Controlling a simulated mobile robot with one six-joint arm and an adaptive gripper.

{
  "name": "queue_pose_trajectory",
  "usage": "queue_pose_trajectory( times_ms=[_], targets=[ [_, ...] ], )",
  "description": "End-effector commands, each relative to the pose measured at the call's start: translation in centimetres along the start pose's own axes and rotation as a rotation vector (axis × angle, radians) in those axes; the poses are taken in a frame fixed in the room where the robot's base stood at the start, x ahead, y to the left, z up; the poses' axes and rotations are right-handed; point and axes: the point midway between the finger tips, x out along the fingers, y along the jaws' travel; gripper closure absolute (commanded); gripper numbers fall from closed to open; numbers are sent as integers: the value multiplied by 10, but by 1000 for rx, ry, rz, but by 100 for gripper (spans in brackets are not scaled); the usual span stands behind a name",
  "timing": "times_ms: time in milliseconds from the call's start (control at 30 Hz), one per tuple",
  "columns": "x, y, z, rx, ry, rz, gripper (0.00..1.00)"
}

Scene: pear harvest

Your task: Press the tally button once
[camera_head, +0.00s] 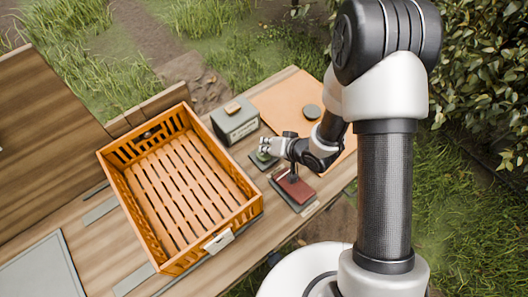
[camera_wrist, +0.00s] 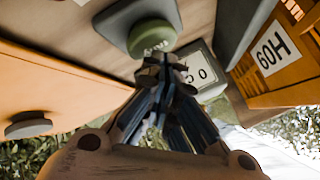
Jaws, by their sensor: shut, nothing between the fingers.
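The tally button (camera_head: 262,157) is a green round cap on a dark grey base on the wooden bench. It also shows in the wrist view (camera_wrist: 151,36), with raised marks on its face that I cannot read. My gripper (camera_head: 266,146) is shut and empty, and its tips are right by the button. In the wrist view the fingertips (camera_wrist: 160,62) overlap the cap's edge. I cannot tell whether they touch it. A grey box (camera_head: 227,127) with a pale front panel stands behind the button. In the wrist view its white panel (camera_wrist: 205,77) is partly hidden by my fingers.
An empty slatted orange crate (camera_head: 247,211) stands left of the button. A dark red block (camera_head: 295,187) on a dark base is close in front. An orange board (camera_head: 281,97) with a dark disc (camera_head: 312,111) lies at the back right.

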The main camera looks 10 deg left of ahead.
Motion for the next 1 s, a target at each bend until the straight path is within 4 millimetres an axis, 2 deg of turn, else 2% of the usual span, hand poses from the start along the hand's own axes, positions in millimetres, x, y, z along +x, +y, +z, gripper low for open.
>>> queue_pose_trajectory(
  times_ms=[1000],
  targets=[
    [8, 6, 7, 1, -2, 1, 100]
  ],
)
